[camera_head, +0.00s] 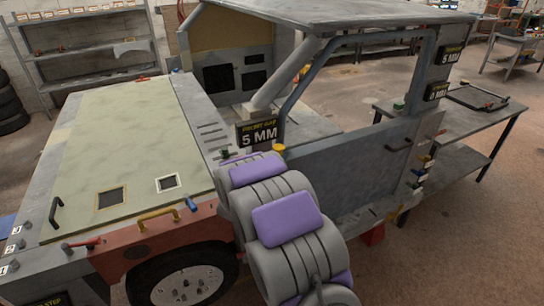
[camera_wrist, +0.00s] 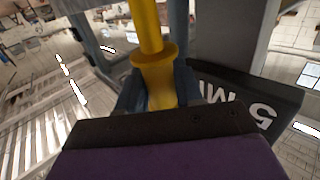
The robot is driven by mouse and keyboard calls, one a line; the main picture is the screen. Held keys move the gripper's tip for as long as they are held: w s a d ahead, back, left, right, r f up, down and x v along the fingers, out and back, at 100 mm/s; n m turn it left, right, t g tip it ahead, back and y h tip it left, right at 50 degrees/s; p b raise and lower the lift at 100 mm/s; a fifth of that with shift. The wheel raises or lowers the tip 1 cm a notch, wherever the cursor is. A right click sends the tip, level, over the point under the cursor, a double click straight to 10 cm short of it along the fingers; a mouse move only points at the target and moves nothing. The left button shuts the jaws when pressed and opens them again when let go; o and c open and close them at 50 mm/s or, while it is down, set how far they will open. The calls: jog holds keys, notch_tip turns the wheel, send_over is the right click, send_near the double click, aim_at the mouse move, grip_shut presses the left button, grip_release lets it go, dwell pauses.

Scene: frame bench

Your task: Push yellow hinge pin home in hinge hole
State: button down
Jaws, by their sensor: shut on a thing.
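The yellow hinge pin (camera_wrist: 148,35) runs down the upper middle of the wrist view, with a wider collar partway along it. Its lower part passes behind the dark jaw of my gripper (camera_wrist: 158,108), which is shut on it. In the head view a small yellow end of the pin (camera_head: 279,148) shows just beyond my purple-and-grey arm, by the foot of the blue-grey door post (camera_head: 300,90). My arm hides the gripper there. The hinge hole cannot be made out in either view, so how deep the pin sits cannot be told.
A black "5 MM" sign (camera_head: 258,133) stands close beside the pin; it appears upside down in the wrist view (camera_wrist: 240,105). The grey door panel (camera_head: 345,165) lies to the right, the pale green hood (camera_head: 125,150) to the left. A workbench (camera_head: 465,125) stands behind the door.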

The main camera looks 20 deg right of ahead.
jog(key=f, duration=0.3)
jog(key=shift+a+b, duration=0.35)
jog(key=shift+s+f, duration=0.2)
jog(key=shift+f, duration=0.05)
jog(key=shift+w+a+f, duration=0.2)
jog(key=shift+a+f, duration=0.6)
jog(key=shift+f, duration=0.2)
jog(key=shift+d, duration=0.35)
dwell(1.2)
jog(key=shift+f, duration=0.7)
